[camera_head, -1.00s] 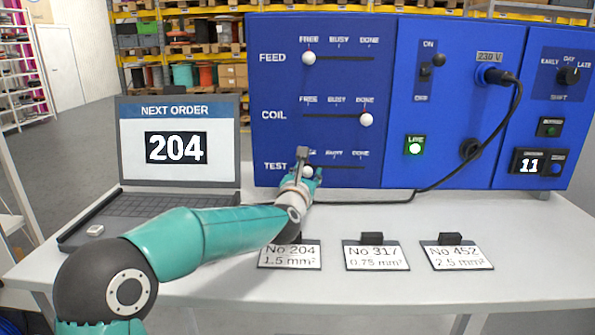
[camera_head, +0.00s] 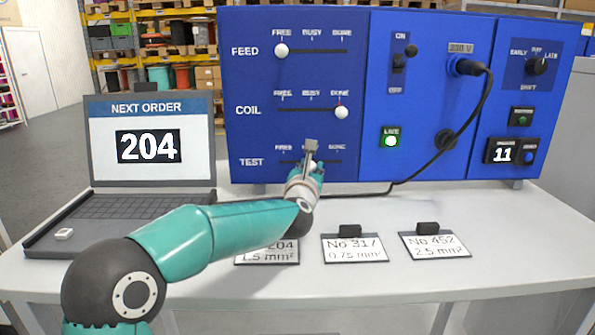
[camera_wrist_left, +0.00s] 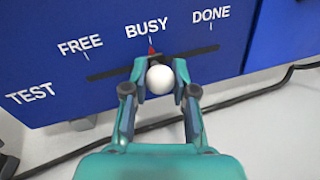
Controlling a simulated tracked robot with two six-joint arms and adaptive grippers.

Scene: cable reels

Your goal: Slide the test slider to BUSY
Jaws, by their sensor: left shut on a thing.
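The test slider's white knob (camera_wrist_left: 160,79) sits between the fingers of my left gripper (camera_wrist_left: 159,88), which is shut on it. In the left wrist view a small red pointer above the knob lies just under the word BUSY on the blue panel (camera_wrist_left: 60,30). The dark slot (camera_wrist_left: 108,72) runs from FREE to DONE. In the head view my left gripper (camera_head: 311,163) is at the TEST row, near the middle of the slot (camera_head: 333,160), and mostly hides the knob. My right gripper is not in view.
Above are the FEED knob (camera_head: 281,51) at FREE and the COIL knob (camera_head: 341,112) at DONE. A laptop (camera_head: 148,150) showing 204 stands left. Several label cards (camera_head: 354,247) lie in front. A black cable (camera_head: 440,163) runs along the right part of the panel.

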